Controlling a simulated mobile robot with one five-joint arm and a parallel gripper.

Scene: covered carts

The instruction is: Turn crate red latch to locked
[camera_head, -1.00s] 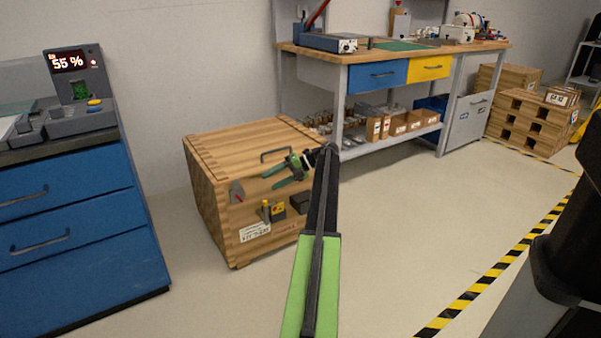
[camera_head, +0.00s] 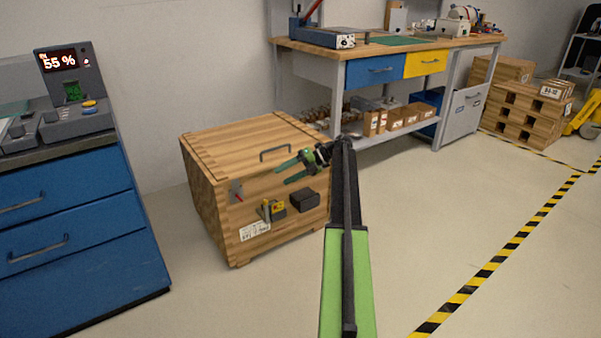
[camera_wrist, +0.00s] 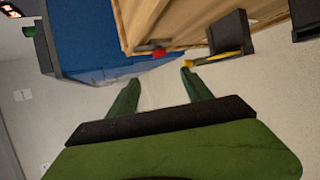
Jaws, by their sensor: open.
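A wooden crate (camera_head: 215,215) stands on the floor left of centre in the head view. Its red latch (camera_head: 239,198) is a small red lever on a grey plate at the left of the front face. In the wrist view the red latch (camera_wrist: 155,53) shows at the crate's edge, beyond and between the fingertips. My gripper (camera_head: 282,175) is open and empty in front of the crate's upper front, up and right of the latch and apart from it. The open fingers also show in the wrist view (camera_wrist: 160,77). I cannot tell the latch's setting.
The crate front also bears a yellow-handled fitting (camera_head: 268,210), a dark box (camera_head: 304,200) and a white label. A top handle (camera_head: 276,153) sticks up. A blue drawer cabinet (camera_head: 80,225) stands left. A workbench (camera_head: 335,80) is behind.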

